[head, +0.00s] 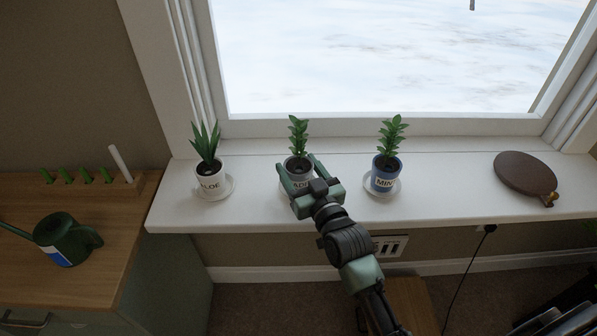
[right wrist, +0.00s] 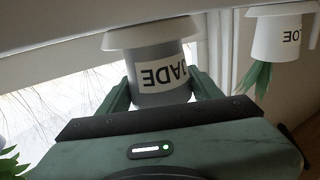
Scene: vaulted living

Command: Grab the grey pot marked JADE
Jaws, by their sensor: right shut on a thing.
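The grey pot marked JADE (right wrist: 157,76) shows upside down in the right wrist view, with a finger on each side of it. In the head view the JADE pot (head: 298,166) stands on its saucer on the windowsill, between the other two pots, and holds a leafy green plant (head: 298,135). My right gripper (head: 299,177) is shut on the pot from the front and hides part of its label. In the right wrist view the pot still meets its white saucer (right wrist: 150,33). My left gripper is in neither view.
A white ALOE pot (head: 209,181) stands to the left and a blue MINT pot (head: 384,175) to the right, each on a saucer. A round dark wooden board (head: 525,172) lies at the sill's right. A green watering can (head: 66,240) stands on the wooden cabinet at left.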

